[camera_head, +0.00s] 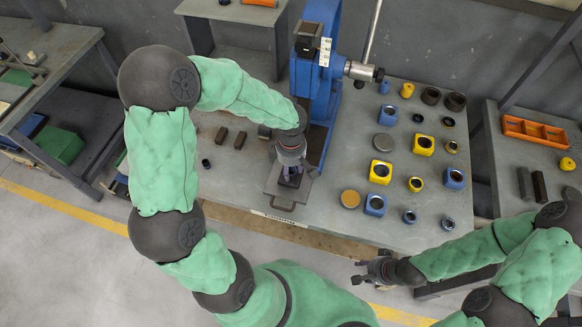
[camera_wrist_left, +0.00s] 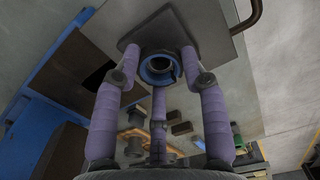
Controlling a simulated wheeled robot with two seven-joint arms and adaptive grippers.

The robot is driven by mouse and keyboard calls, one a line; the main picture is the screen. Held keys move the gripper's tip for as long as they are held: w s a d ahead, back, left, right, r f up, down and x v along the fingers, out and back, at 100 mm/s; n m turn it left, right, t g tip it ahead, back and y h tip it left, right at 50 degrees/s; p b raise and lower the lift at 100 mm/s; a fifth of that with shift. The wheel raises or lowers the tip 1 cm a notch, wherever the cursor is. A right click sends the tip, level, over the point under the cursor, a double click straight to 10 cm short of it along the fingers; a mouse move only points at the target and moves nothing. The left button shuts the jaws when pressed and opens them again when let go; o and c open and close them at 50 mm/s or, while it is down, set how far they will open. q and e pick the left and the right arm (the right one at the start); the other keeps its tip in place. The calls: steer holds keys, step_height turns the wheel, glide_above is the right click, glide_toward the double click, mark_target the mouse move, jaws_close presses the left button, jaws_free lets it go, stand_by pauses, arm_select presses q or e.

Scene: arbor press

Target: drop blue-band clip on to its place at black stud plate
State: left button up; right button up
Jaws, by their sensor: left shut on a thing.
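My left gripper (camera_head: 290,165) points down over the front of the press. In the left wrist view its three purple fingers (camera_wrist_left: 160,72) close around a blue ring-shaped clip (camera_wrist_left: 147,76) with a dark centre and a gap at one side. Beyond the clip is a dark plate (camera_wrist_left: 210,28), likely the black stud plate; it shows under the gripper in the head view (camera_head: 273,186). Whether the clip touches the plate or a stud, I cannot tell. My right gripper (camera_head: 362,271) hangs empty off the table's front edge, its fingers apart.
The blue arbor press (camera_head: 328,85) stands right behind my left gripper. Blue and yellow blocks (camera_head: 380,172), rings and discs cover the table's right side. Two dark bars (camera_head: 240,140) lie to the left. An orange tray (camera_head: 535,132) is on the right bench.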

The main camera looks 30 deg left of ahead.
arm_select(q)
steer(key=shift+f, duration=0.1)
stand_by(0.4)
steer(key=o, duration=0.8)
step_height(320, 180, up, 12)
stand_by(0.4)
